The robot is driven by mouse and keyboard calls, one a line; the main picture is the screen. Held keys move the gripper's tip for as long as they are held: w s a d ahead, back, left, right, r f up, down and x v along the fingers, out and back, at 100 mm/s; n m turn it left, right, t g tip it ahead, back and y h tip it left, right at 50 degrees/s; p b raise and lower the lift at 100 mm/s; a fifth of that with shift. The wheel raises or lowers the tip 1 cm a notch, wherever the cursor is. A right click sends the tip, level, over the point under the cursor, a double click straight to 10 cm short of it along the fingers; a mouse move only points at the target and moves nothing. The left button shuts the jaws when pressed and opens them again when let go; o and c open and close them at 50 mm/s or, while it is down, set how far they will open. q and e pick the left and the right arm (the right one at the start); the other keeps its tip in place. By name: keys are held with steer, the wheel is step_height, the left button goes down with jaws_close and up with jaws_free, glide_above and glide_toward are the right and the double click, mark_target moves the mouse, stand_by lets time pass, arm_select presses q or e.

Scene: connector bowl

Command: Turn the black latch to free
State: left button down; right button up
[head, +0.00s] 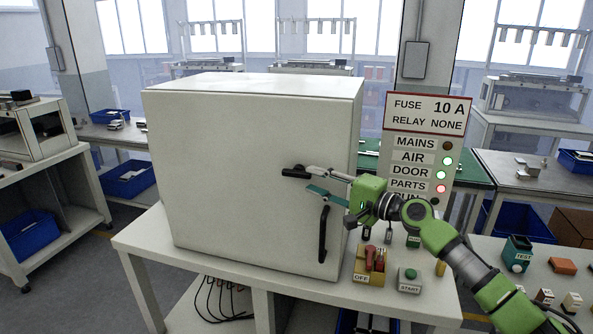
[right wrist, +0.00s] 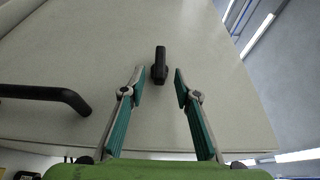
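The black latch (head: 293,173) is on the front door of the large white cabinet (head: 235,180), above the black door handle (head: 323,236). It lies roughly level across the door. In the right wrist view the latch (right wrist: 159,62) shows near the tips of my right gripper (right wrist: 158,76), between the two fingers, with a gap on each side. My right gripper (head: 312,179) is open and empty in front of the door. The handle (right wrist: 50,94) shows at the left in the right wrist view. The door looks closed. My left gripper is not in view.
The cabinet stands on a white table (head: 190,262). A yellow box with a red switch marked OFF (head: 368,263) and a START button box (head: 410,280) stand in front of it at right. A sign panel (head: 425,140) with lamps stands beside the cabinet, behind my right arm.

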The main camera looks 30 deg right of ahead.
mark_target(304, 176)
steer(key=p+x, duration=0.2)
steer(key=x, duration=0.3)
steer(key=shift+w+r, duration=0.1)
steer(key=shift+w, duration=0.05)
steer(key=shift+x, duration=0.75)
jaws_close()
